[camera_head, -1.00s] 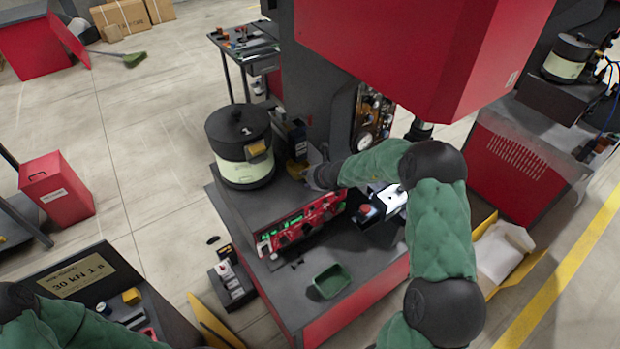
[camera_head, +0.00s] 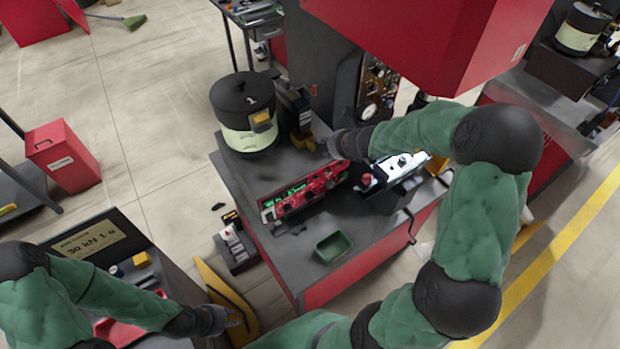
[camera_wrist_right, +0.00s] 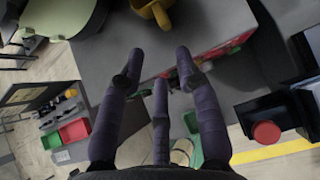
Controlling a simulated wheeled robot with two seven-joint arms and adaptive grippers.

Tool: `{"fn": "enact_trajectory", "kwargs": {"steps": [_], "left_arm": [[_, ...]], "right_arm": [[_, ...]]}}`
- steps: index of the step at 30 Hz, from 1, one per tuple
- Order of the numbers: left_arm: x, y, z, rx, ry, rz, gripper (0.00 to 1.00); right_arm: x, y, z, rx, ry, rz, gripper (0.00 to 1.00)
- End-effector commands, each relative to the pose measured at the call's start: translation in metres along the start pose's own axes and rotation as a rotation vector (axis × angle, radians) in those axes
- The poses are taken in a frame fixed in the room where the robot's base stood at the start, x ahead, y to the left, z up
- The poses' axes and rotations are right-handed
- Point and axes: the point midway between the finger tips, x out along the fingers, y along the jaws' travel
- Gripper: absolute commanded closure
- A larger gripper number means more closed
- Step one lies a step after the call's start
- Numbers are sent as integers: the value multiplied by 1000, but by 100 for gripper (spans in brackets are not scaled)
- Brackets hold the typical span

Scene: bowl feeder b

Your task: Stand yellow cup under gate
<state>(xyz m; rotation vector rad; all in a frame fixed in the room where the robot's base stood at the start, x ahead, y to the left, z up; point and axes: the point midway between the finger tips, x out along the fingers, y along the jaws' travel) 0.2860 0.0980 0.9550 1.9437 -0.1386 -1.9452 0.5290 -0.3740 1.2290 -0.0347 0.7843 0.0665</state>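The yellow cup (camera_head: 302,140) stands on the grey bench top at the foot of a dark upright unit (camera_head: 294,104), right of the feeder bowl (camera_head: 246,115). The yellow cup also shows at the top edge of the right wrist view (camera_wrist_right: 152,8), partly cut off. I cannot tell which part is the gate; a yellow piece (camera_head: 262,122) sits on the bowl's side. My right gripper (camera_head: 334,148) is just right of the cup. In the right wrist view my right gripper (camera_wrist_right: 158,68) has its fingers spread, empty and apart from the cup. My left gripper (camera_head: 222,319) is low at left; its fingers are unclear.
A red control panel (camera_head: 305,192) lies in front of the cup. A green tray (camera_head: 333,247) sits at the bench front. A red button box (camera_head: 368,182) is to the right. A large red housing (camera_head: 420,40) overhangs the bench.

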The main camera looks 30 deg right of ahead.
Motion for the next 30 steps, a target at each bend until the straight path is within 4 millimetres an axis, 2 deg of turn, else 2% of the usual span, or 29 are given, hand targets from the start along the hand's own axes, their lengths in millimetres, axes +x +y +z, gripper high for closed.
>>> {"fn": "enact_trajectory", "kwargs": {"steps": [4,7,12,18,24,30], "left_arm": [[0,0,0,0,0,0,69],[0,0,0,0,0,0,69],[0,0,0,0,0,0,69],[0,0,0,0,0,0,69],[0,0,0,0,0,0,69],[0,0,0,0,0,0,69]], "right_arm": [[6,8,-10,-51,28,17,66],[21,30,-40,-199,104,66,66],[48,85,-119,-659,267,229,66],[61,145,-206,-1269,334,476,66],[60,204,-276,-1861,214,743,66],[48,261,-326,-2317,-69,950,66]]}}
